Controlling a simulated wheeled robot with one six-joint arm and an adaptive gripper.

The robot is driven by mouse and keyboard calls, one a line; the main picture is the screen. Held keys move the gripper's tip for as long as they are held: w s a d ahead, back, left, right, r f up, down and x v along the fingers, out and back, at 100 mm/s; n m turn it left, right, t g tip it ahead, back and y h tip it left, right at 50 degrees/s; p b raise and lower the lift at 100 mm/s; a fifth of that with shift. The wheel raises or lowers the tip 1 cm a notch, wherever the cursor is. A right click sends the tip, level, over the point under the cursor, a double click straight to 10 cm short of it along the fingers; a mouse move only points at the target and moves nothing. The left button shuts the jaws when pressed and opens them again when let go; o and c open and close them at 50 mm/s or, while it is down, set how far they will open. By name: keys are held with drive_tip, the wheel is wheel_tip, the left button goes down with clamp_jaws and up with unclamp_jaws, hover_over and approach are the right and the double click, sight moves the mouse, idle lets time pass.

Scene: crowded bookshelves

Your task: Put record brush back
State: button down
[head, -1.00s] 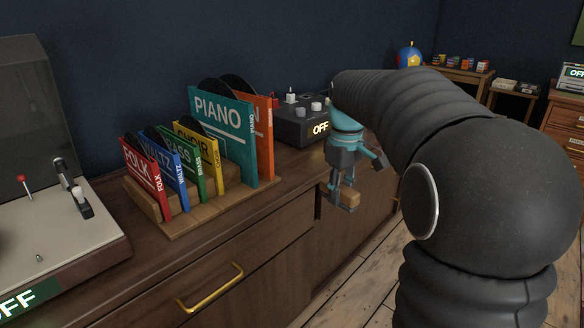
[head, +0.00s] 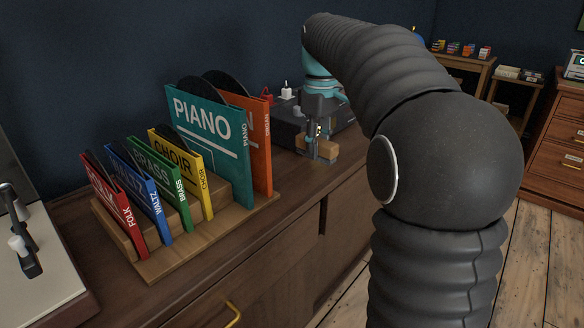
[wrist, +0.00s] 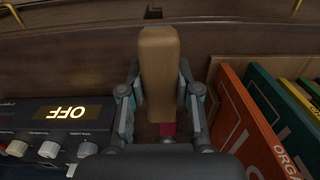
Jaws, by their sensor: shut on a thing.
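The record brush is a wooden block (head: 320,148), seen in the head view just below my gripper (head: 313,143). In the wrist view, the wooden block (wrist: 159,70) runs upright in the picture between the two fingers of my gripper (wrist: 160,100). A small red part (wrist: 167,129) shows at its lower end. My gripper is shut on the brush. It is over the cabinet top (head: 300,172), right of the record rack and in front of the dark amplifier (head: 288,125). I cannot tell whether the brush touches the wood.
A wooden rack (head: 205,238) holds several coloured record sleeves, with the orange one (head: 262,150) nearest my gripper. The amplifier's knobs and OFF display (wrist: 67,112) are close on the left in the wrist view. A turntable (head: 45,260) stands at far left.

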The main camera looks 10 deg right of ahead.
hover_over(293, 180)
wheel_tip(293, 180, down, 4)
drive_tip(key=shift+w+r, duration=0.1)
drive_tip(key=shift+r, duration=0.05)
drive_tip(key=shift+f+b, duration=0.3)
drive_tip(key=shift+f, duration=1.75)
drive_tip(key=shift+f, duration=0.1)
drive_tip(key=c, duration=0.8)
unclamp_jaws()
